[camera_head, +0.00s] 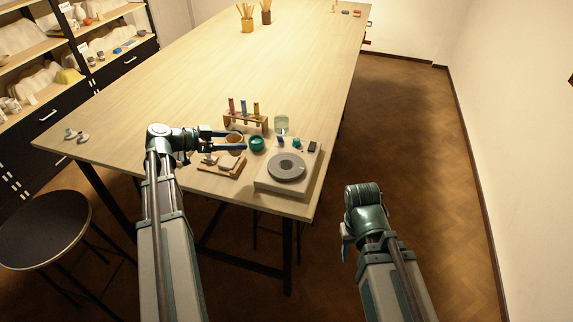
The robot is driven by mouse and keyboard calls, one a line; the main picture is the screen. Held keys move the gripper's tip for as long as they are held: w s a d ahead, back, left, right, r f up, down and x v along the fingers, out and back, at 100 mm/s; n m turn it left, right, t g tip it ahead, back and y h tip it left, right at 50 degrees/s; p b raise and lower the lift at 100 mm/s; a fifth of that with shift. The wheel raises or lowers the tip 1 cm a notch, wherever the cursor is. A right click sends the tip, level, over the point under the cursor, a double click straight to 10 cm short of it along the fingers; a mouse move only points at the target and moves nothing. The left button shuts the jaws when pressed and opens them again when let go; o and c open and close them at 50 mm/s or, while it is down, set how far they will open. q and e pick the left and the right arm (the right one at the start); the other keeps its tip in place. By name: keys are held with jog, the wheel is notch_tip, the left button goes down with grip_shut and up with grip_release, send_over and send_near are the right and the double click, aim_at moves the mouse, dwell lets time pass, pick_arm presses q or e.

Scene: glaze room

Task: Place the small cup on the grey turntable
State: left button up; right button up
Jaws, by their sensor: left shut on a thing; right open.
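A small tan cup (235,138) is between the fingers of my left gripper (233,140), which is shut on it. The fingers cover part of its side. I cannot tell whether it touches the table or is just above it. The grey turntable (287,167) is a round disc on a pale square base near the table's front right corner, to the right of my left gripper. Its top is empty. My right gripper (345,238) is open, off the table to the right and low in view; its fingers are mostly hidden.
A teal bowl (257,144) stands between the cup and the turntable. A pale glass (281,125) and a rack of coloured tubes (246,121) stand behind. A wooden board (222,169) with small items lies in front. The table's (190,85) far middle is clear. A stool (42,228) stands left.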

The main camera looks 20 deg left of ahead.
pick_arm(q)
jog(key=w+d, duration=0.1)
jog(key=d, duration=0.4)
jog(key=w+d+f+b, duration=0.1)
jog(key=d, duration=0.4)
jog(key=w+d, duration=0.1)
jog(key=d, duration=0.4)
jog(key=shift+w+f, duration=0.25)
jog(key=shift+w, duration=0.1)
jog(key=f+b, duration=0.1)
jog(key=b, duration=0.1)
jog(key=f+b, duration=0.2)
jog(key=shift+d+f, duration=0.2)
jog(key=shift+f, duration=0.1)
jog(key=shift+f, duration=0.2)
jog(key=o, duration=1.5)
jog(key=shift+r, duration=0.1)
